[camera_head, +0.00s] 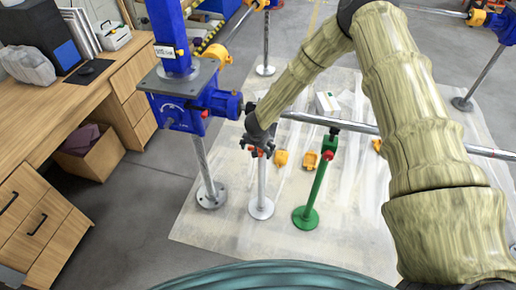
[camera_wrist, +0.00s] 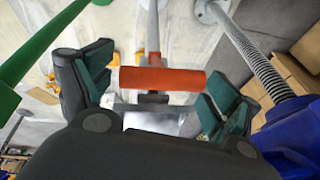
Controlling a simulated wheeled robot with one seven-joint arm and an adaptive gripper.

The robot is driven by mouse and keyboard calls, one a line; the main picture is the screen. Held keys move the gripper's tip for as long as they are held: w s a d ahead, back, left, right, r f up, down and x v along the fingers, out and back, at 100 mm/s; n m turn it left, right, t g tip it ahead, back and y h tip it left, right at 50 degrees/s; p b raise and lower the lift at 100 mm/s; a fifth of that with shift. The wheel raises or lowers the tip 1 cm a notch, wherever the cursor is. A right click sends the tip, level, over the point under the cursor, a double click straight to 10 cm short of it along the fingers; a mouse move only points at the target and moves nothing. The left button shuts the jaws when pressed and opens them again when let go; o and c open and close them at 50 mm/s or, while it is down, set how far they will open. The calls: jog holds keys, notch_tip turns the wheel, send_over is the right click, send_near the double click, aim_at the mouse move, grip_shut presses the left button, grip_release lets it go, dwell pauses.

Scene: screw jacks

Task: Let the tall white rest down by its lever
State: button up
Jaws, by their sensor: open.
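The white rest (camera_head: 262,185) stands upright on a round white foot on the pale sheet, between the blue jack and the green rest. Its top is largely hidden by my gripper (camera_head: 262,142) in the head view. In the wrist view its pale post (camera_wrist: 152,30) runs up the middle. An orange-red lever (camera_wrist: 163,79) lies crosswise in front of it, between my fingers. My gripper (camera_wrist: 160,88) is open, with a green-padded finger on each side of the lever. I see a gap at both lever ends; contact is not clear.
The green rest (camera_head: 317,190) stands just to the right. The blue jack (camera_head: 186,110) with its threaded post is close on the left. A long metal bar (camera_head: 345,127) runs behind. Yellow pieces (camera_head: 310,160) lie on the sheet. A wooden desk (camera_head: 60,115) fills the left.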

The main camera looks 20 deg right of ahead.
jog(key=shift+r, duration=0.1)
jog(key=d+v, duration=0.1)
jog(key=v, duration=1)
jog(key=shift+s+a+r, duration=0.2)
jog(key=shift+a+r, duration=0.15)
jog(key=shift+a, duration=0.15)
